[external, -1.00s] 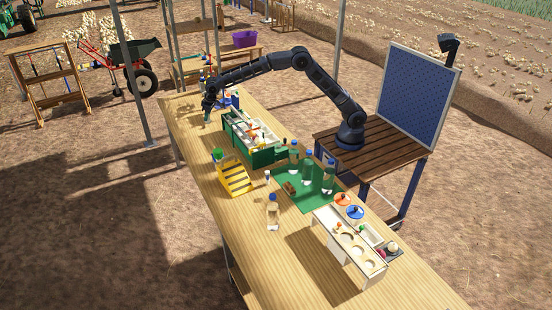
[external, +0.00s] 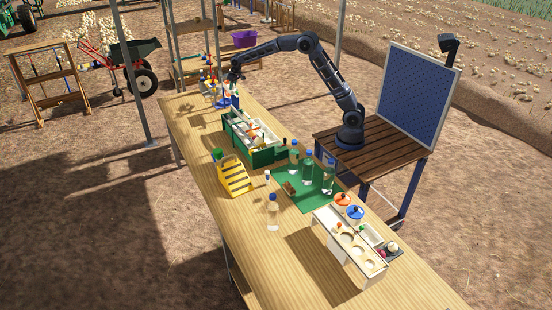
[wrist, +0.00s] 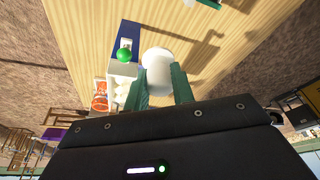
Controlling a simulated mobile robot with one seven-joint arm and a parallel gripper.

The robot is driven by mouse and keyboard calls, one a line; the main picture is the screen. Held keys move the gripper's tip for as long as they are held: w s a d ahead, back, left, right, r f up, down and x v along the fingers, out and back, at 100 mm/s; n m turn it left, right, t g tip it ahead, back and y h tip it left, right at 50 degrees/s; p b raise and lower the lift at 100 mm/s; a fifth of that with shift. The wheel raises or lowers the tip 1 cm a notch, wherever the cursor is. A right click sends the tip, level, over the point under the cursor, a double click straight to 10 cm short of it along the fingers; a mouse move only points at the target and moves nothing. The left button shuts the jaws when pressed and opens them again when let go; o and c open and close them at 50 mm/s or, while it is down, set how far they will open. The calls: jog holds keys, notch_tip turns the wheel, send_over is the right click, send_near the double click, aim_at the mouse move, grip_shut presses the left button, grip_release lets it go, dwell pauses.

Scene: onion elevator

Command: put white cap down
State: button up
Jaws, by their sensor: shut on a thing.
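My gripper (wrist: 164,88) is shut on the white cap (wrist: 158,62), which shows between the two green fingers in the wrist view. Pale wooden tabletop (wrist: 200,35) lies beyond the cap. In the external view my gripper (external: 235,73) is over the far end of the long wooden table (external: 285,265). The cap is too small to make out there. I cannot tell how high the cap is above the table.
A blue-and-white holder (wrist: 125,68) with a green ball (wrist: 124,56) stands just left of the cap. The green box (external: 237,131), the yellow rack (external: 235,178) and several bottles stand nearer along the table. The table's left strip is mostly clear.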

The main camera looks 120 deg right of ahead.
jog(key=s+d+m, duration=0.1)
jog(key=s+d, duration=0.3)
jog(key=s, duration=0.3)
jog(key=s+d+m, duration=0.1)
jog(key=s+d, duration=0.2)
jog(key=s, duration=0.4)
jog(key=shift+n+g, duration=0.3)
jog(key=f, duration=2.5)
jog(key=shift+w+a+f, duration=0.1)
jog(key=shift+w+f, duration=0.05)
jog(key=shift+w, duration=0.2)
jog(key=shift+f, duration=0.1)
jog(key=o, duration=1)
jog(key=shift+c, duration=0.2)
jog(key=v, duration=1.2)
